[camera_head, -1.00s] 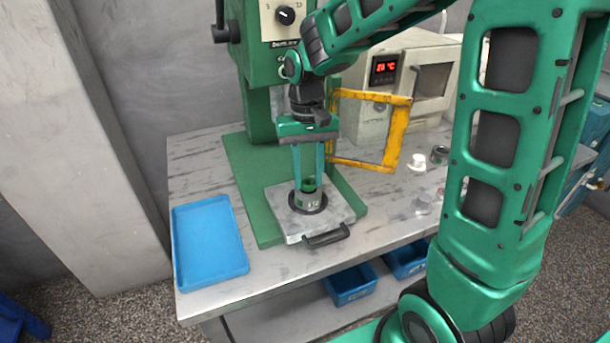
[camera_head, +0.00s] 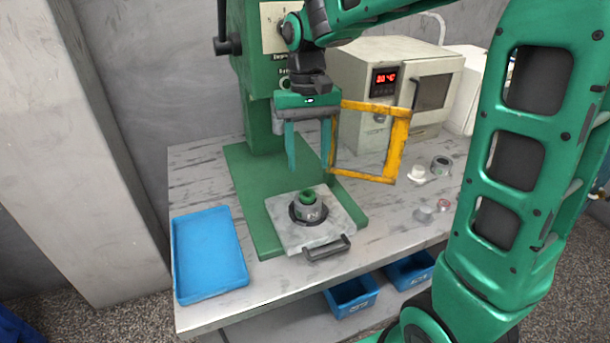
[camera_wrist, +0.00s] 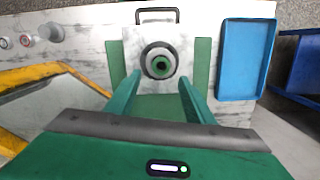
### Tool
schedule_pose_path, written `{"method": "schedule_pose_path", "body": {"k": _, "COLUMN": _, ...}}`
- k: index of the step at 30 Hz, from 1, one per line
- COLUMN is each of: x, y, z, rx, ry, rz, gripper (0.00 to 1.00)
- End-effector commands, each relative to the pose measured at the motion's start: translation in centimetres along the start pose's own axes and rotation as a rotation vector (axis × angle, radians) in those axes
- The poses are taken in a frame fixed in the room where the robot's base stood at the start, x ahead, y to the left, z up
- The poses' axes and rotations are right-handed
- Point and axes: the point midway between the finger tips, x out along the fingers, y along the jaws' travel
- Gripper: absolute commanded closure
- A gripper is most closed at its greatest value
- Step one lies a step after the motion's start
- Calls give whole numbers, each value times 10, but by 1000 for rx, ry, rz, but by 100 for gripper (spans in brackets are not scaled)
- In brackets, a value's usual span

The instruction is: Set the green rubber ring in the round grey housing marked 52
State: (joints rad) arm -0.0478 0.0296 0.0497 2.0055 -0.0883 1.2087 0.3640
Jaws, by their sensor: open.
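The round grey housing (camera_head: 297,211) stands upright on the light plate with a black handle, under the green press. The green rubber ring (camera_head: 309,197) sits at the top of the housing, within its rim; how deep it is seated I cannot tell. In the wrist view the green ring (camera_wrist: 160,66) shows centred inside the grey housing (camera_wrist: 147,58), with a dark hole in its middle. The marking on the housing is too small to read surely. My gripper (camera_head: 309,166) is open and empty, above and behind the housing, with its fingers apart and clear of the ring.
A yellow frame guard (camera_head: 396,150) stands close right of my gripper. A blue tray (camera_head: 207,296) lies at left. A second grey ring-shaped part (camera_head: 441,165) and small white and reddish parts lie at right. An oven (camera_head: 425,85) stands behind.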

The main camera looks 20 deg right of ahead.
Motion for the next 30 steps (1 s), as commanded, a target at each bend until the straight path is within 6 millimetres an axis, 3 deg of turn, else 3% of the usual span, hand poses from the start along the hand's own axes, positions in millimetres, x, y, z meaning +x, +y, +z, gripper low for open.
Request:
{"method": "schedule_pose_path", "body": {"k": 6, "x": -30, "y": 0, "z": 0, "rx": 2, "ry": 2, "rz": -1, "gripper": 51}}
{"method": "schedule_pose_path", "body": {"k": 17, "x": -37, "y": 6, "z": 3, "rx": 11, "ry": 2, "rz": 0, "gripper": 51}}
{"method": "schedule_pose_path", "body": {"k": 20, "x": -34, "y": 30, "z": 15, "rx": 45, "ry": 15, "rz": -2, "gripper": 51}}
{"method": "schedule_pose_path", "body": {"k": 23, "x": -24, "y": 72, "z": 40, "rx": 108, "ry": 36, "rz": -5, "gripper": 51}}
{"method": "schedule_pose_path", "body": {"k": 27, "x": 1, "y": 136, "z": 91, "rx": 211, "ry": 69, "rz": -13, "gripper": 51}}
{"method": "schedule_pose_path", "body": {"k": 30, "x": 23, "y": 170, "z": 130, "rx": 274, "ry": 86, "rz": -19, "gripper": 51}}
